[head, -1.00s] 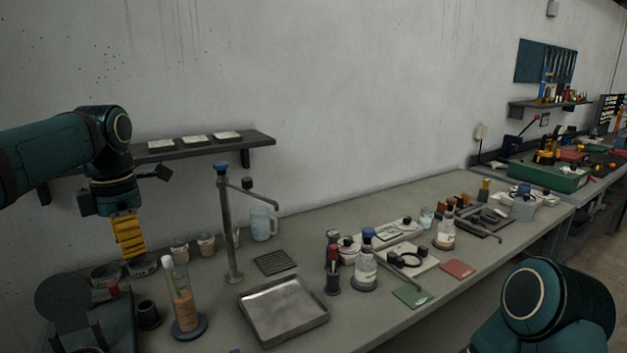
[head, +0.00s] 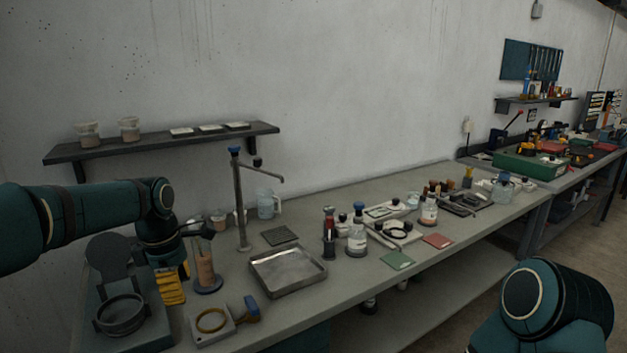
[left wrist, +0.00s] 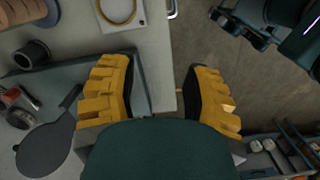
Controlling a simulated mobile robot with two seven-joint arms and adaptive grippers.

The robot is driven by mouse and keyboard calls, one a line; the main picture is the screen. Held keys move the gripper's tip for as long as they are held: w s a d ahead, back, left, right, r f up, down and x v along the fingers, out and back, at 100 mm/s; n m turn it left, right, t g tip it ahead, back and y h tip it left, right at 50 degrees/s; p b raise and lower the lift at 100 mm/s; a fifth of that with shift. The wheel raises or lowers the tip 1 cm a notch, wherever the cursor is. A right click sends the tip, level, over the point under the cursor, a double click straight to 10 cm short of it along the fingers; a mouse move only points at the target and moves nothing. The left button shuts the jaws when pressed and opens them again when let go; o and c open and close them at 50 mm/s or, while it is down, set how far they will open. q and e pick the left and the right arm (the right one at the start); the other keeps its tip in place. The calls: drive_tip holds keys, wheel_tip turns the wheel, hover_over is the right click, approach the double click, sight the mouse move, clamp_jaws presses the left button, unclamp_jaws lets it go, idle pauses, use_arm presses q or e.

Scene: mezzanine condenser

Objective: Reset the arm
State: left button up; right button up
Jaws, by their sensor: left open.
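My left arm comes in from the left in the head view, and its yellow-fingered left gripper (head: 171,286) points down at the near left of the bench, beside the column stand (head: 207,270). In the left wrist view the two yellow fingers (left wrist: 165,92) are spread wide with nothing between them; the bench edge and the floor lie beneath. My right arm shows only as a teal joint at the lower right of the head view; its gripper is out of view.
A dark round holder (head: 120,314) stands left of the gripper, and a ring fixture (head: 212,321) with a blue handle lies to the right. A metal tray (head: 288,271), a tap stand (head: 241,205) and several bottles stand further along the bench. A wall shelf (head: 160,143) hangs above.

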use_arm(q)
drive_tip(key=s+d+f+m+h, duration=0.15)
drive_tip(key=d+f+m, duration=0.25)
drive_tip(key=f, duration=0.4)
drive_tip(key=s+d+f+m, duration=0.3)
drive_tip(key=d+f, duration=0.1)
drive_tip(key=f, duration=0.4)
drive_tip(key=s+d+f+m+h, duration=0.15)
drive_tip(key=d+f+m, duration=0.25)
drive_tip(key=f, duration=0.4)
drive_tip(key=s+d+f+m, duration=0.2)
drive_tip(key=s+f+m, duration=0.2)
drive_tip(key=s, duration=0.4)
drive_tip(key=s+d+f+m+t, duration=0.1)
drive_tip(key=s+d+f+m, duration=0.2)
drive_tip(key=s+f, duration=0.4)
drive_tip(key=shift+s+m, duration=0.6)
drive_tip(key=shift+s, duration=0.1)
